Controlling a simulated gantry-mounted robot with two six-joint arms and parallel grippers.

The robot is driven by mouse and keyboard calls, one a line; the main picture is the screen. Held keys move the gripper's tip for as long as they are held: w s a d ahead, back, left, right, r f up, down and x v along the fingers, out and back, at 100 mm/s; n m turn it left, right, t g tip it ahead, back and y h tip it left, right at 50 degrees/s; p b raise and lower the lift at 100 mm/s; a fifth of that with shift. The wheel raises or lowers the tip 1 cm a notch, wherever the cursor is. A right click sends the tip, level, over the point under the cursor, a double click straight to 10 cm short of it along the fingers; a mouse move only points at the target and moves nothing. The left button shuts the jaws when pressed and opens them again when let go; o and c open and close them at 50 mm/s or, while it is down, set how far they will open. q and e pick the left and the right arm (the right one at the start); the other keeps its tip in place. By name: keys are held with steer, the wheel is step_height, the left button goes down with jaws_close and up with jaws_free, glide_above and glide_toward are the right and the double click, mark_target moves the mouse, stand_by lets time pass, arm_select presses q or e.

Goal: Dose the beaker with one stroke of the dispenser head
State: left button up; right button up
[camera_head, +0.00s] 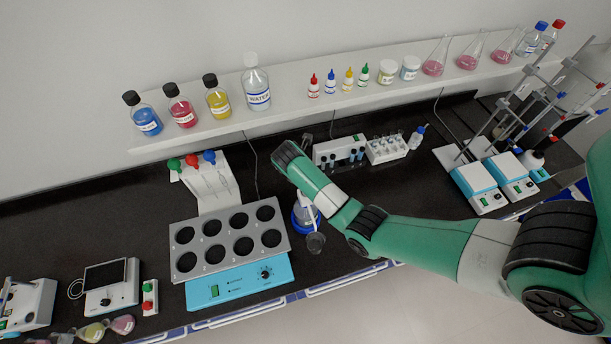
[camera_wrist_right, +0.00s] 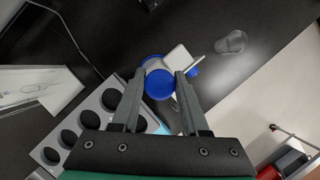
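The dispenser bottle (camera_head: 303,219), with blue parts and a white nozzle, stands on the bench, partly hidden behind my right arm. In the right wrist view its round blue head (camera_wrist_right: 160,85) and white spout (camera_wrist_right: 178,58) show. My right gripper (camera_wrist_right: 160,76) has its two fingers apart, one on each side of the blue head. No clear grip on it shows, and the height between them is hard to judge. In the head view the arm hides the fingers. A clear beaker (camera_head: 316,243) stands beside the dispenser, near the front edge; it also shows in the wrist view (camera_wrist_right: 232,42). My left gripper is out of view.
A grey block with several round holes (camera_head: 228,246) on a blue heater (camera_head: 240,283) is left of the dispenser. A pipette stand (camera_head: 208,178) is behind it. Tube racks (camera_head: 386,148) and stirrers (camera_head: 480,187) stand to the right. A shelf (camera_head: 300,110) with bottles runs behind.

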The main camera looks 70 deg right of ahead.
jaws_close()
